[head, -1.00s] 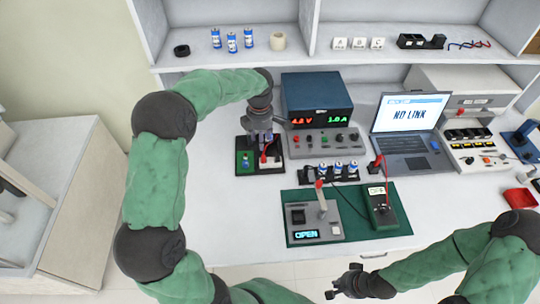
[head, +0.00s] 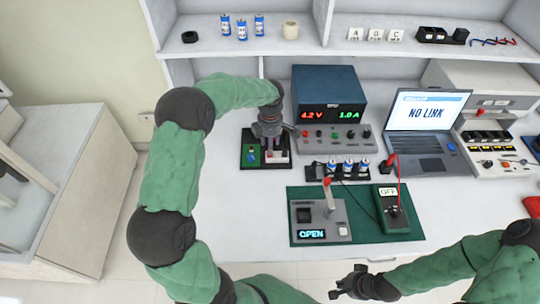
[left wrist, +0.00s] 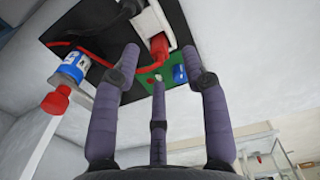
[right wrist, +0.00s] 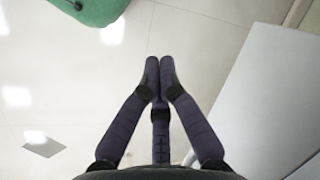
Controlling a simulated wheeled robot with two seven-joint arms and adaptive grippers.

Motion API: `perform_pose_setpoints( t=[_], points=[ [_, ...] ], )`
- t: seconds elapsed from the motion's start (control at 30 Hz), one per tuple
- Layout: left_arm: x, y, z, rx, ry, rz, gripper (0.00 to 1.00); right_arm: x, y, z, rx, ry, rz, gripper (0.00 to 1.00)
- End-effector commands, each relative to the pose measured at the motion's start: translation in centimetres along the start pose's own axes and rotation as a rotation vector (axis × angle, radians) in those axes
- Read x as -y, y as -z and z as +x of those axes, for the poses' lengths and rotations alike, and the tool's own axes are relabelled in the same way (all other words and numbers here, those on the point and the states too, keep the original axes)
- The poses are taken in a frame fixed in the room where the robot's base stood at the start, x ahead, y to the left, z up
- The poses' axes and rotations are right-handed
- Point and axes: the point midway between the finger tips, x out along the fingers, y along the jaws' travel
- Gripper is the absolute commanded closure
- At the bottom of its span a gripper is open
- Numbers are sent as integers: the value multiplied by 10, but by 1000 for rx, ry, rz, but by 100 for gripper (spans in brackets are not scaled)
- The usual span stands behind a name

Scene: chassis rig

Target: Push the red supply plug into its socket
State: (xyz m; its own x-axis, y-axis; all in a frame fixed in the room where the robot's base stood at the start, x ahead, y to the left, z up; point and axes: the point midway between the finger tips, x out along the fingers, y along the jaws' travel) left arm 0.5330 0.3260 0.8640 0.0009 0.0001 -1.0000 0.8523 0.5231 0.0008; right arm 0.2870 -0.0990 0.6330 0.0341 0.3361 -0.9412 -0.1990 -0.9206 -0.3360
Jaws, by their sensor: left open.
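The red supply plug (left wrist: 159,46) shows in the left wrist view, with a red cable running off it to the left. It is at the end of a white block (left wrist: 149,22), which looks like its socket. I cannot tell how deep it sits. Both are on a black tray (left wrist: 108,74), beside a green board (left wrist: 166,75). My left gripper (left wrist: 165,62) is open, its fingers apart near the plug and not closed on it. In the head view it hangs over the tray (head: 247,136) and hides the plug. My right gripper (right wrist: 160,64) is shut and empty, over the floor.
A blue power supply (head: 328,88) stands behind the tray. A battery holder (head: 347,168), a green mat (head: 378,236) with a switch box (head: 320,218) and a meter (head: 391,208), and a laptop (head: 425,118) are to the right. The front left of the bench is clear.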

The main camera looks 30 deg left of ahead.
Motion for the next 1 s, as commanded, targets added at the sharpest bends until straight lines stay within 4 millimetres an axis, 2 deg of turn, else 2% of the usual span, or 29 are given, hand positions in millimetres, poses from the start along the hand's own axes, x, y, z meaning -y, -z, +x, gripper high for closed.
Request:
perform_pose_setpoints(
  t=[0.03, 0.2, 0.43, 0.47, 0.6, 1.0],
  points=[
    [-1, 1, 13, -1, 2, -1, 55, -3, 0, 7, 0, 0, 0, 100],
    [-1, 2, 31, -1, 1, 0, 55, -5, 0, 13, 0, 0, 0, 100],
    [-1, 2, 32, -1, 0, 0, 55, -4, 0, 12, 0, 0, 0, 100],
    [-1, 1, 32, -1, 0, 0, 61, -4, 0, 12, 0, 0, 0, 100],
    [-1, 1, 32, -1, 1, 0, 100, -4, 0, 12, 0, 0, 0, 100],
    [-1, 1, 30, 0, 0, 0, 100, -4, 0, 12, 0, 0, 0, 100]
  ],
)
